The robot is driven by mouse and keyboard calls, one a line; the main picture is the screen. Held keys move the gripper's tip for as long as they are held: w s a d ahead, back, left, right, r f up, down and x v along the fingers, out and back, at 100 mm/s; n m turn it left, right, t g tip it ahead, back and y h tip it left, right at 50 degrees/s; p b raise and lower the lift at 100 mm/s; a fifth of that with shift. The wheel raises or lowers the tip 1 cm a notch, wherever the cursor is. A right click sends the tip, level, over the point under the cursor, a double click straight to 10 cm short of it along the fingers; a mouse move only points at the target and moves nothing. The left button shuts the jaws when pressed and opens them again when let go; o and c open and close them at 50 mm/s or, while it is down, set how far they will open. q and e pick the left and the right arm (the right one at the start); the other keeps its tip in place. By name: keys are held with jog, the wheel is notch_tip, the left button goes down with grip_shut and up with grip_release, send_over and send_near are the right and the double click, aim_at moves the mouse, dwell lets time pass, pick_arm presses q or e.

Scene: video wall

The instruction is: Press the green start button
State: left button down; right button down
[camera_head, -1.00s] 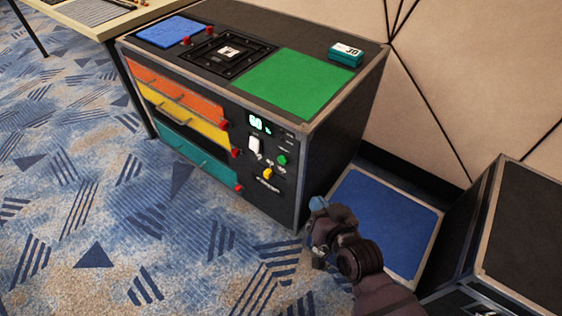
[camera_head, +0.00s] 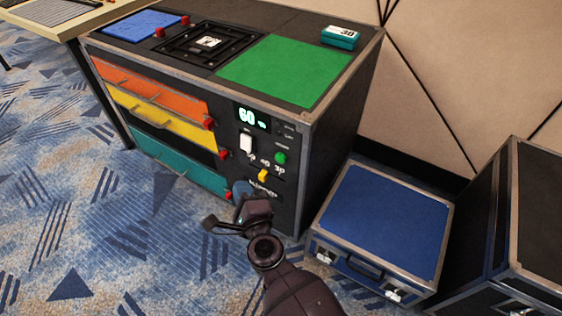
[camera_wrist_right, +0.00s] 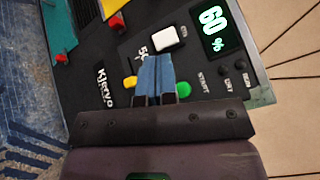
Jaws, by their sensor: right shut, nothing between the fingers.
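The green start button (camera_head: 280,158) is on the front control panel of the black cabinet (camera_head: 340,110), below the lit "60 %" display (camera_head: 250,117). In the right wrist view the green button (camera_wrist_right: 183,89) shows beside the word START, partly covered by my gripper. My right gripper (camera_head: 241,188) is shut and empty, its blue fingertips in front of the panel's lower part, left of and below the button in the head view. In the wrist view the fingertips (camera_wrist_right: 154,60) lie between the button and the yellow knob (camera_wrist_right: 129,82). Contact cannot be told. My left gripper is out of view.
A white switch (camera_head: 246,143) sits above the yellow knob (camera_head: 263,175). Red knobs (camera_head: 209,124) line the ends of the orange, yellow and teal drawers. A blue-topped case (camera_head: 385,220) stands right of the cabinet, with another black case (camera_head: 530,220) beyond. Carpet is open at left.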

aim_at(280, 158)
jog(key=shift+s+d+f+m+h, duration=0.1)
jog(key=shift+d+f+m+h, duration=0.3)
jog(key=shift+m, duration=0.5)
jog(key=shift+s+d+f+m+h, duration=0.1)
jog(key=shift+f+m+h, duration=0.25)
jog(key=shift+m, duration=0.55)
jog(key=shift+d+f+m+h, duration=0.2)
jog(key=shift+m+h, duration=0.35)
jog(key=shift+m, duration=0.35)
jog(key=w+d, duration=0.5)
jog(key=w, duration=0.2)
jog(key=shift+w+d, duration=0.15)
jog(key=shift+d, duration=0.15)
jog(key=shift+w, duration=0.1)
jog(key=shift+w+d, duration=0.25)
